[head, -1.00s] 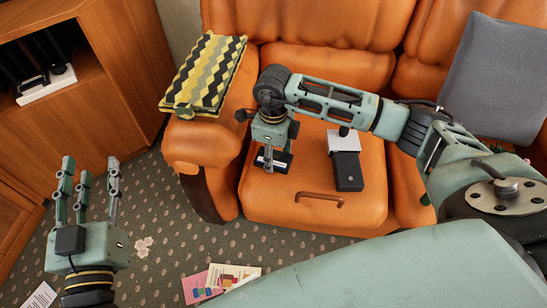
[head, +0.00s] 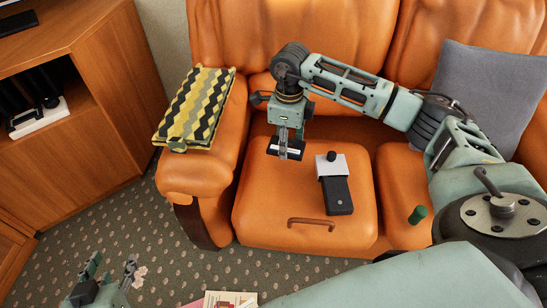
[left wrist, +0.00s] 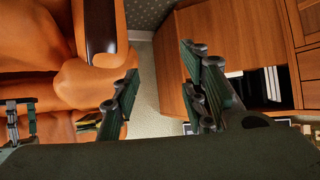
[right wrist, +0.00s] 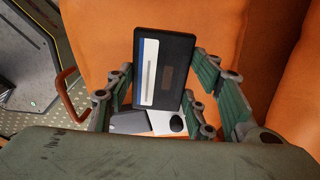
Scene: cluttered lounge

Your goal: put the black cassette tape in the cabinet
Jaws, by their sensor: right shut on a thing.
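The black cassette tape (head: 284,151) with a white label is in my right gripper (head: 289,140), over the left part of the orange seat. In the right wrist view the cassette (right wrist: 165,58) stands upright between the fingers of my right gripper (right wrist: 164,88). The wooden cabinet (head: 88,125) stands at the left, with an open shelf. The left wrist view shows the cabinet (left wrist: 222,38) too. My left gripper (head: 111,268) is low at the left, partly cut off by the frame. Its fingers are spread and empty in the left wrist view (left wrist: 162,68).
A black and white device (head: 336,192) lies on the seat near a brown handle (head: 311,222). A patterned folded cloth (head: 196,106) is on the armrest. A white object with black items (head: 37,118) fills part of the shelf. Papers (head: 230,300) lie on the carpet.

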